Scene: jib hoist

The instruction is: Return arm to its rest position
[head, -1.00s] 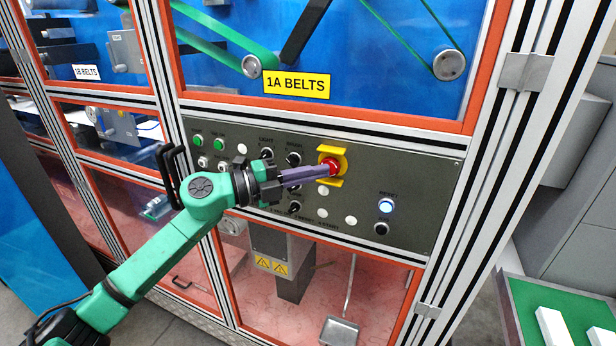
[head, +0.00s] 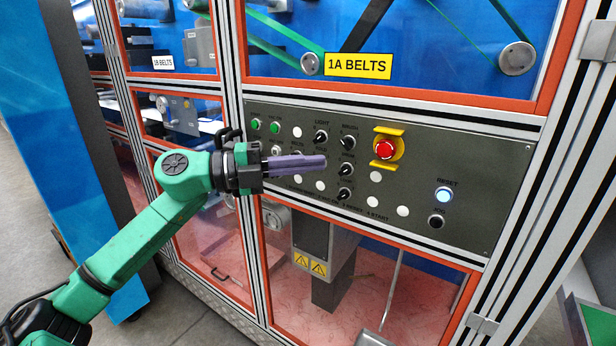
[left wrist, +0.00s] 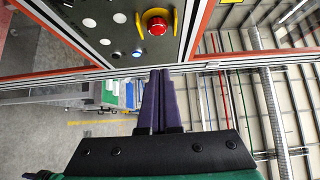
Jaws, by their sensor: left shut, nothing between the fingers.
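My left gripper (head: 325,163) has purple fingers on a green arm that comes in from the left. It is shut and empty, in front of the grey control panel (head: 470,180) and left of the red emergency stop button (head: 385,149) with its yellow guard. It looks apart from the button. In the left wrist view the closed fingers (left wrist: 160,75) lie below the panel's lower edge, and the red button (left wrist: 157,26) shows above them. The right gripper is not in view.
The panel carries several black knobs, white and green buttons and a lit reset button (head: 444,195). A metal frame (head: 400,108) borders it, with a window marked 1A BELTS (head: 358,66) above. A blue panel (head: 50,120) stands at the left. Grey floor (head: 30,230) is clear there.

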